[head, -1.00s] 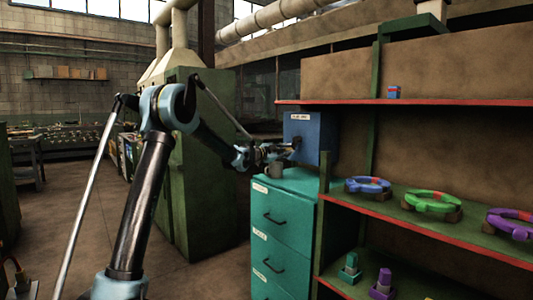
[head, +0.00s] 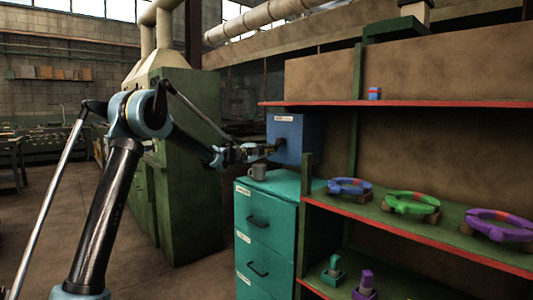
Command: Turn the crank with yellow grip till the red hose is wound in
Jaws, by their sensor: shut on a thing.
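I see no crank with a yellow grip and no red hose in the head view. My gripper (head: 262,150) is at the front of a blue box (head: 286,133) with a white label. It is shut on a small dark part at the box front, which looks like a handle. The fingers and the held part are small and dark, so the exact grasp is hard to make out. The box front looks closed.
The blue box stands by a teal drawer cabinet (head: 268,217); a grey mug (head: 258,172) is on the cabinet top below my gripper. Shelves at right hold blue (head: 350,187), green (head: 411,203) and purple (head: 500,223) rings. Open floor (head: 45,235) lies left.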

